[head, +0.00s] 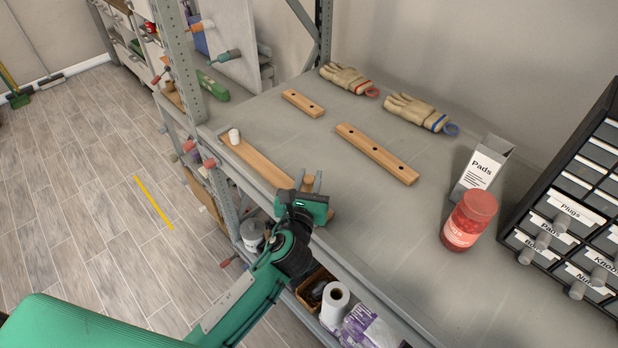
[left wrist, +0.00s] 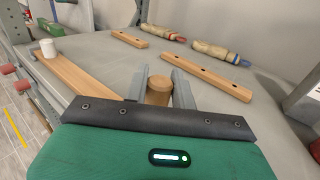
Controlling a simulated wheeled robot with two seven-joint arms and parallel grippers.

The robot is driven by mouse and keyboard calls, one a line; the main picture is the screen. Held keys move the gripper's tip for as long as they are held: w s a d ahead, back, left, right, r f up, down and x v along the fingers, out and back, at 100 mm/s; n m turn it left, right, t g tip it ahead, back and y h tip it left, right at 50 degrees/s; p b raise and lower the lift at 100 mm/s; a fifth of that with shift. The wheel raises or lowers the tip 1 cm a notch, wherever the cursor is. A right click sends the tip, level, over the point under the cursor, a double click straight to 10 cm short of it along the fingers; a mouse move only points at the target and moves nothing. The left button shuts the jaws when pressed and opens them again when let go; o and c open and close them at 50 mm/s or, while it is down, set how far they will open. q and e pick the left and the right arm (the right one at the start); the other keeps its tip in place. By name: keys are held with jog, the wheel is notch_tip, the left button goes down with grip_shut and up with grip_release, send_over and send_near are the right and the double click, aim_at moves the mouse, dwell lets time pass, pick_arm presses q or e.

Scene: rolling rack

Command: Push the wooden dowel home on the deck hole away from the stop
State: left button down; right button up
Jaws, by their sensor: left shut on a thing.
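My left gripper (head: 309,183) is shut on the wooden dowel, a short round peg seen end-on between the fingers in the left wrist view (left wrist: 159,92). The long wooden deck (head: 262,165) lies along the front edge of the shelf. A white cylindrical stop (head: 234,137) stands on its far left end; it also shows in the left wrist view (left wrist: 48,48). My gripper is over the deck's other end, away from the stop. The gripper hides the hole there, and I cannot tell how deep the dowel sits. My right gripper is not in view.
Two wooden strips with holes, one short (head: 303,103) and one long (head: 377,153), lie behind the deck. Gloves (head: 347,78) lie at the back. A Pads box (head: 482,167), a red jar (head: 468,220) and a drawer cabinet (head: 575,215) stand right. A rack post (head: 178,60) rises left.

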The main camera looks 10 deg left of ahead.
aim_at(309, 189)
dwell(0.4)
pick_arm(q)
jog(key=shift+p, duration=0.3)
jog(key=shift+p, duration=0.35)
dwell(0.4)
dwell(0.3)
jog(key=shift+f+b, duration=0.4)
jog(key=shift+f, duration=0.15)
jog(key=shift+f+b, duration=0.85)
jog(key=shift+f, duration=0.4)
jog(key=shift+f+b, duration=0.5)
jog(key=shift+f, duration=0.25)
